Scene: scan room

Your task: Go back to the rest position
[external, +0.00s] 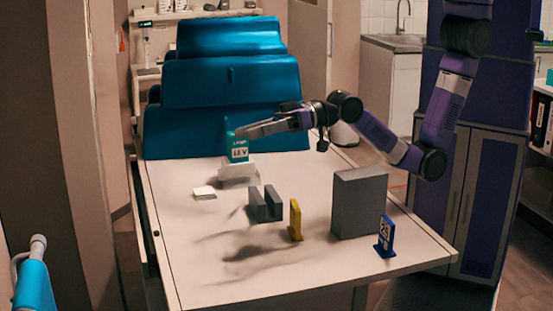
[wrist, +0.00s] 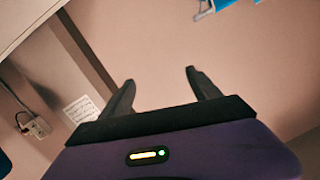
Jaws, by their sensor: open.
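My gripper (external: 252,129) reaches left over the table (external: 190,245) from my purple arm in the external view. Its fingertips are beside a green and white labelled item (external: 239,149) in a white holder (external: 237,172); whether they touch it I cannot tell. In the wrist view my gripper (wrist: 160,88) shows two dark fingers spread apart with nothing between them.
The table also bears a white block (external: 204,193), a dark grey slotted block (external: 265,204), a yellow stand (external: 295,220), a large grey box (external: 359,203) and a blue numbered stand (external: 385,237). A blue chair (external: 225,110) is behind. The table's front left is clear.

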